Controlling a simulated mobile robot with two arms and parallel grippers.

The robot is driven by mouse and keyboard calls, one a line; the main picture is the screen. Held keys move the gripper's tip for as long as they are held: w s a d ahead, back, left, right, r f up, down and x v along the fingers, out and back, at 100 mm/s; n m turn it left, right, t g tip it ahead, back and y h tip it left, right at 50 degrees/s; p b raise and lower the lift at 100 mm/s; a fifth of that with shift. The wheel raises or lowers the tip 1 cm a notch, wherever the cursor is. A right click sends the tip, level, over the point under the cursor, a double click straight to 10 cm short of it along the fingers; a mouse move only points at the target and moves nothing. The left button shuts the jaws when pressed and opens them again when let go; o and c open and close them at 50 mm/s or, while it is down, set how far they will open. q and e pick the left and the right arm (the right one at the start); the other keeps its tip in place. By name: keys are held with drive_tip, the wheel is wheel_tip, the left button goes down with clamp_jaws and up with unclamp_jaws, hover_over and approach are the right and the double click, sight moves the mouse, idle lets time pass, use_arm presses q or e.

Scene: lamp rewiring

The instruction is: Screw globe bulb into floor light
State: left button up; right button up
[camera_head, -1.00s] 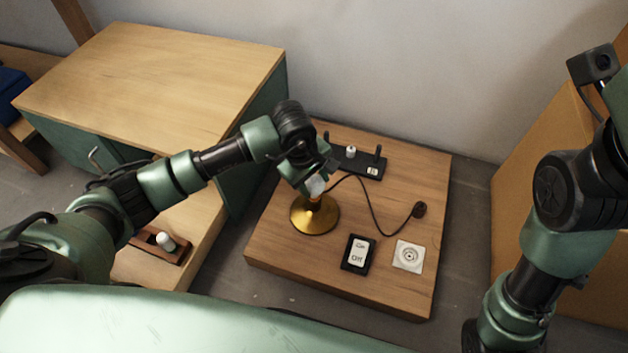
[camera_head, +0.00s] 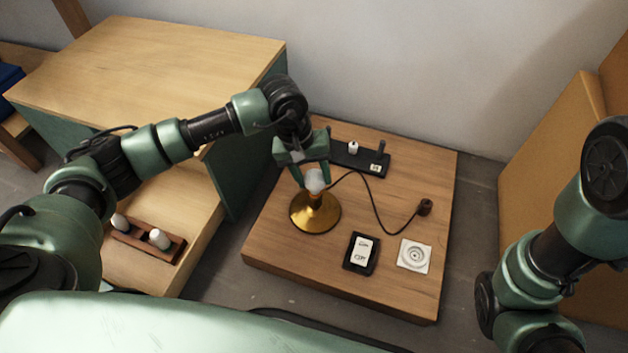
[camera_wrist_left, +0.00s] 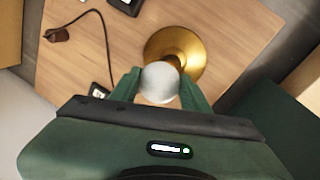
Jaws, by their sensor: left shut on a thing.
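A white globe bulb (camera_head: 315,181) is between the fingers of my left gripper (camera_head: 313,180), which is shut on it. The bulb sits directly above the short stem of the brass floor light (camera_head: 315,218), whose round base stands on the low wooden platform (camera_head: 285,248). In the left wrist view the bulb (camera_wrist_left: 159,82) is between the two green fingers (camera_wrist_left: 158,90) and overlaps the near edge of the brass base (camera_wrist_left: 184,50). The bulb hides the socket there, so I cannot tell how deep it sits. My right gripper is out of view.
A dark cord runs from the light to a brown plug (camera_head: 424,207). A black switch (camera_head: 361,253), a white wall socket (camera_head: 414,255) and a black rack (camera_head: 362,158) are on the platform. A wooden holder (camera_head: 149,239) with white bulbs lies at the left.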

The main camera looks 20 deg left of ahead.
use_arm(q)
drive_tip(key=m+b, duration=0.1)
drive_tip(key=m, duration=0.1)
drive_tip(key=m+g+b, duration=0.1)
drive_tip(key=m+b, duration=0.2)
drive_tip(key=m, duration=0.1)
drive_tip(key=shift+w+a+f, duration=0.15)
drive_tip(key=shift+w+f, duration=0.05)
drive_tip(key=shift+f, duration=0.05)
drive_tip(key=shift+m+g+b, duration=0.3)
drive_tip(key=shift+m+b, duration=0.25)
drive_tip(key=shift+m, duration=0.05)
drive_tip(key=shift+r+m, duration=0.2)
drive_tip(key=shift+m, duration=0.2)
drive_tip(key=o, duration=1.3)
drive_tip(key=shift+o, duration=0.2)
